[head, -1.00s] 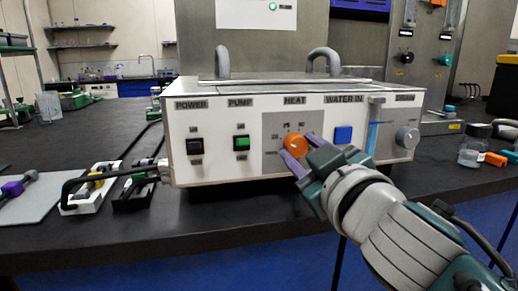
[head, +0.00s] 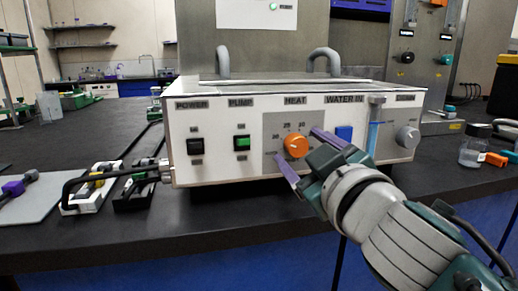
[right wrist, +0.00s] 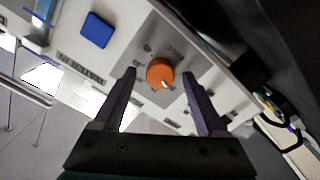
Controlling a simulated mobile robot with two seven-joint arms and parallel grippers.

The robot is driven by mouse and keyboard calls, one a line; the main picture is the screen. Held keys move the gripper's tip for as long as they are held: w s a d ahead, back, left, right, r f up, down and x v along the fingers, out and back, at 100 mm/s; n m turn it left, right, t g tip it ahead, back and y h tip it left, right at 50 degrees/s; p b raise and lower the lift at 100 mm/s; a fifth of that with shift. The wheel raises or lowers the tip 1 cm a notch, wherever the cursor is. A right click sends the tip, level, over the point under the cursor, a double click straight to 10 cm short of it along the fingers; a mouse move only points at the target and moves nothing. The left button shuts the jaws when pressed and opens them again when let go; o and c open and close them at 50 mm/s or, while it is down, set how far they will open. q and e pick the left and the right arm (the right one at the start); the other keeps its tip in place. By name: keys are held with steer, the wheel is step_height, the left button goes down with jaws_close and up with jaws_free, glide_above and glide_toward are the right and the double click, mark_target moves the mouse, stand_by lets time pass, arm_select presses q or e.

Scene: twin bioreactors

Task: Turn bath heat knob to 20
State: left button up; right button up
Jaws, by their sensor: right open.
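The bath heat knob (head: 295,145) is an orange round dial on a grey plate under the HEAT label, on the front of the white bath unit (head: 235,168). Small numbers arc above it, too small to read surely. In the right wrist view the knob (right wrist: 160,72) has a white mark at its lower edge. My right gripper (head: 298,146) is open, its purple fingers on either side of the knob in the picture. In the right wrist view its fingers (right wrist: 166,86) stand well apart, with clear gaps to the knob. My left gripper is not in view.
The front also has a black power switch (head: 196,146), a green pump switch (head: 242,143), a blue button (head: 343,134) and a grey drain knob (head: 407,137). A clear bottle (head: 472,151) stands at right. The dark bench (head: 240,222) is clear before the unit.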

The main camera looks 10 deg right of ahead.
steer(key=s, duration=1)
steer(key=shift+d+p, duration=0.2)
steer(key=shift+p, duration=0.1)
